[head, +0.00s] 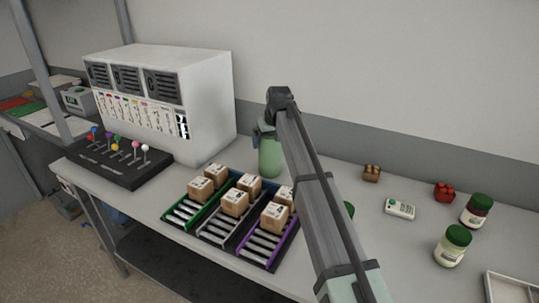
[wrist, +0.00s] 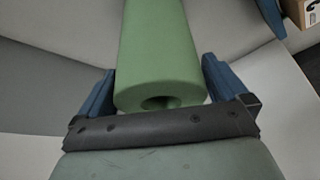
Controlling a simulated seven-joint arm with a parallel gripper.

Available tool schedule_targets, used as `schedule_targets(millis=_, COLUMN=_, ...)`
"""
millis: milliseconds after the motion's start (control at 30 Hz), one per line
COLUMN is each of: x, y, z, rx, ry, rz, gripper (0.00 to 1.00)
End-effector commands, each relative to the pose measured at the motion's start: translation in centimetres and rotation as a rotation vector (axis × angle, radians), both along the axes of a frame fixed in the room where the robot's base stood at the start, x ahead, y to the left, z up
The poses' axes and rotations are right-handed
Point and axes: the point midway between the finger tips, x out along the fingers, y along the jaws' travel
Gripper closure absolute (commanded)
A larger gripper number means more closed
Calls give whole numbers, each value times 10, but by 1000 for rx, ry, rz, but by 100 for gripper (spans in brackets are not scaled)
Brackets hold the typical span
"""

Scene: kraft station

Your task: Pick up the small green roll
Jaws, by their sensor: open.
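The green roll (head: 270,157) is a plain green cylinder standing upright on the grey table, just right of the large white cabinet. In the wrist view the roll (wrist: 158,45) fills the middle, with its round end and centre hole facing the camera. My gripper (head: 267,130) is at the top of the roll in the head view, partly hidden by my arm. In the wrist view my gripper (wrist: 158,85) is open, with a blue finger on each side of the roll. Small gaps show beside the roll; contact cannot be told.
Racks with small cardboard boxes (head: 235,202) stand in front of the roll. The white cabinet (head: 190,100) and a black board of coloured knobs (head: 118,162) are at left. Jars (head: 453,245), a white device (head: 400,208) and small brown and red items are at right.

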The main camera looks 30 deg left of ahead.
Motion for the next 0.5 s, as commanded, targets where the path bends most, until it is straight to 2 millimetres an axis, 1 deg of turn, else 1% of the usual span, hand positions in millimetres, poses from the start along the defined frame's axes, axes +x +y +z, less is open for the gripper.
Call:
schedule_targets(millis=33, x=2, y=2, z=-7, rx=-2, ry=1, rz=0, gripper=0)
schedule_targets(millis=100, x=4, y=4, z=-12, rx=-1, ry=1, rz=0, gripper=0)
schedule_targets(millis=367, x=5, y=5, z=-14, rx=0, ry=0, rz=0, gripper=0)
schedule_targets(millis=500, x=4, y=5, z=-14, rx=0, ry=0, rz=0, gripper=13)
